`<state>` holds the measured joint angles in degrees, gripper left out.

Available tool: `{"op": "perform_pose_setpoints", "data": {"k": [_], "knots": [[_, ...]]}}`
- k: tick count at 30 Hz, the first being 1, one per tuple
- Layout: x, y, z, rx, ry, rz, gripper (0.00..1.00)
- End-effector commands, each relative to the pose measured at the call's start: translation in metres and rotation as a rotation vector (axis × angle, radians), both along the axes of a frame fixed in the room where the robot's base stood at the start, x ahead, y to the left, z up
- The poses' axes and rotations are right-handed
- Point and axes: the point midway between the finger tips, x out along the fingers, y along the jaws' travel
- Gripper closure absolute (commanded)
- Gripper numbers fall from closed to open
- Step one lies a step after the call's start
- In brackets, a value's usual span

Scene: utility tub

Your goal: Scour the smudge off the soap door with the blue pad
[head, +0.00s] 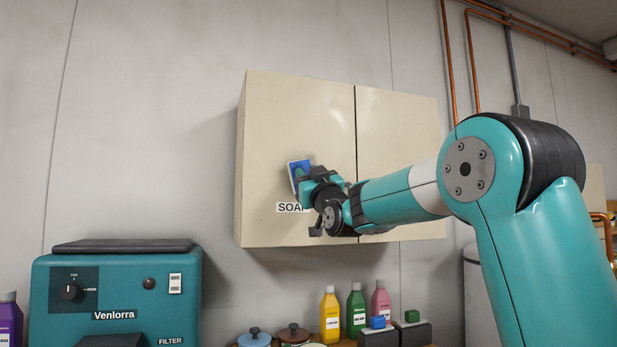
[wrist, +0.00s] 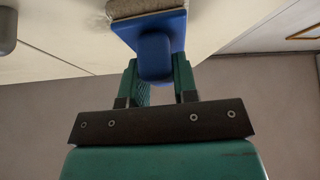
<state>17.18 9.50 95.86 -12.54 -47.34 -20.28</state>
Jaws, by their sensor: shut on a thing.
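The blue pad (head: 294,174) is against or very close to the soap door (head: 300,120), just above its partly covered SOAP label (head: 287,208). In the wrist view the blue pad (wrist: 155,50) shows its blue handle and a rough grey-brown face turned to the pale door (wrist: 50,45). My gripper (head: 305,176) is shut on the pad's handle, with one green finger on each side in the wrist view. A faint grey, streaky smudge (wrist: 97,18) shows on the door beside the pad's left edge. The door behind the pad is hidden.
The cabinet's right door (head: 400,135) is shut, partly behind my arm. A teal Venlorra machine (head: 115,295) stands lower left. Below the cabinet are yellow (head: 330,315), green (head: 356,312) and pink (head: 381,303) bottles. A grey knob-like part (wrist: 7,30) shows at the wrist view's left.

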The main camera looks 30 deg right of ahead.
Motion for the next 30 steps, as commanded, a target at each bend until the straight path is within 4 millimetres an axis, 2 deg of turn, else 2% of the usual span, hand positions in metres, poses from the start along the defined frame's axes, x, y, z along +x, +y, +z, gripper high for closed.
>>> {"op": "perform_pose_setpoints", "data": {"k": [21, 30], "knots": [[0.012, -0.004, 0.000, 0.000, 0.000, -0.001, 1.00], [0.004, -0.028, -0.003, 0.000, -0.001, -0.004, 1.00]]}}
